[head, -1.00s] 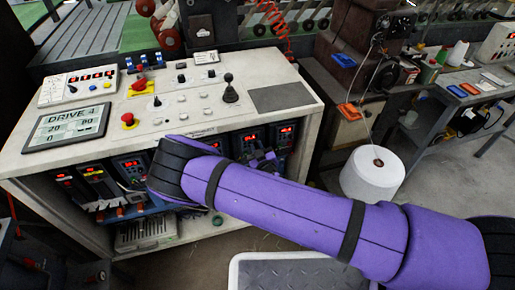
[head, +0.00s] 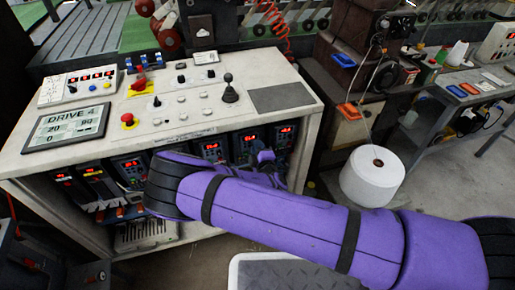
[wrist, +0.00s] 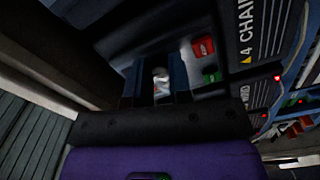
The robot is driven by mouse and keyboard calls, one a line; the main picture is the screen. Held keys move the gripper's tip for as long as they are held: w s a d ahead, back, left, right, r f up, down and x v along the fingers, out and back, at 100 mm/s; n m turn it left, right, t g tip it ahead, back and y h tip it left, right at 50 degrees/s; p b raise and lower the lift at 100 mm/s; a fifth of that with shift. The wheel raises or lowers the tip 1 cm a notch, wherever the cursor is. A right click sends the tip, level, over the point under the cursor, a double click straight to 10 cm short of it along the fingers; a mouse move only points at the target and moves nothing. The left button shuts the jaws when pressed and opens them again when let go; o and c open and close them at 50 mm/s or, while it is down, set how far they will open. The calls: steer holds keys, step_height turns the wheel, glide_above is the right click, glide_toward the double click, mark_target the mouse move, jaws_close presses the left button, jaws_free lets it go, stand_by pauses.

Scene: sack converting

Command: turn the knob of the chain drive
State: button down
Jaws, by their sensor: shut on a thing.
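The chain drive (head: 284,134) is the rightmost dark unit with red digits in the open front of the console. In the wrist view its panel (wrist: 262,22) carries the label "4 CHAIN", with a red button (wrist: 203,47) and a green button (wrist: 211,76) beside my fingers. The small pale knob (wrist: 161,76) sits between the two dark fingers of my gripper (wrist: 156,84), which are shut on it. In the head view my gripper (head: 265,158) is at the front of the chain drive, and the knob is hidden behind it. Any pointer mark on the knob is not visible.
Other drive units (head: 130,168) stand in a row to the left under the console top (head: 190,110). The console's right side panel (head: 304,150) is close to my gripper. A white spool (head: 371,178) stands on the floor to the right.

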steer(key=n, duration=0.5)
steer(key=shift+n, duration=0.4)
stand_by(0.4)
steer(key=c, duration=1)
jaws_free()
steer(key=shift+c, duration=0.2)
steer(key=v, duration=1)
steer(key=shift+s, duration=0.4)
steer(key=shift+d+r, duration=0.1)
